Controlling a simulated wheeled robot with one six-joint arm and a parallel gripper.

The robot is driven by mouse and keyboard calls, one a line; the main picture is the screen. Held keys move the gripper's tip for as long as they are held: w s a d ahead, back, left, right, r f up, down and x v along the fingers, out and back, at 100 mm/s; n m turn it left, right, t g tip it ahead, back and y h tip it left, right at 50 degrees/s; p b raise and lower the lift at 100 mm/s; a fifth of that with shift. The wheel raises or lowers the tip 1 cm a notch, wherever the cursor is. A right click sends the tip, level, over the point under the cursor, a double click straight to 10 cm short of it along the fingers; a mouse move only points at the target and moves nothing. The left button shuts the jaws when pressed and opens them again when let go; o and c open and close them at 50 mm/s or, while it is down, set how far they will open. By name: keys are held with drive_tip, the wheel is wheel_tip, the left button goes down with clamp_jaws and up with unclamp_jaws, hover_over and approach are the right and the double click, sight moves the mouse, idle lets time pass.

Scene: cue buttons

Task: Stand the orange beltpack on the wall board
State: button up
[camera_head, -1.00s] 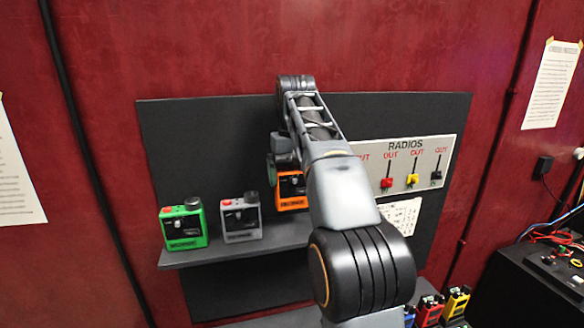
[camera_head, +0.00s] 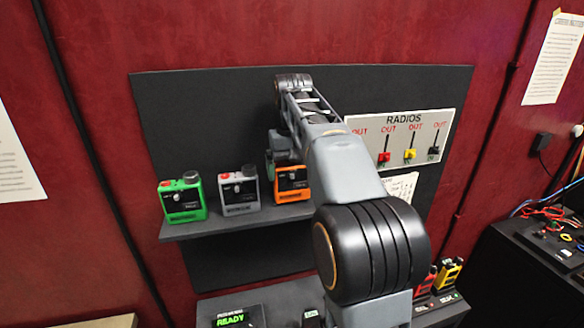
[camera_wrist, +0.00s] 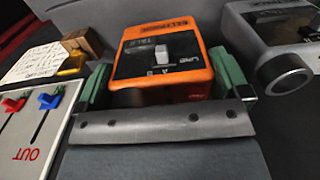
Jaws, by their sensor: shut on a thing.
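The orange beltpack (camera_head: 293,184) is upright at the dark wall board (camera_head: 200,110), right of the grey beltpack (camera_head: 238,190). It is at the shelf (camera_head: 225,222) of the board; whether its base touches cannot be told, as my arm hides part of that spot. In the wrist view the orange beltpack (camera_wrist: 165,55) sits between the green-padded fingers of my gripper (camera_wrist: 164,85), which is shut on its sides. In the head view my gripper (camera_head: 277,158) is partly hidden behind my arm.
A green beltpack (camera_head: 184,199) stands left of the grey one on the shelf. The RADIOS panel (camera_head: 400,135) with coloured levers is to the right. Below are a READY box (camera_head: 232,318) and red and yellow units (camera_head: 448,275). The grey beltpack (camera_wrist: 285,45) is close in the wrist view.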

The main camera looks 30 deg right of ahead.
drive_tip(key=shift+f+b, duration=0.4)
drive_tip(key=shift+f, duration=0.15)
drive_tip(key=o, duration=0.8)
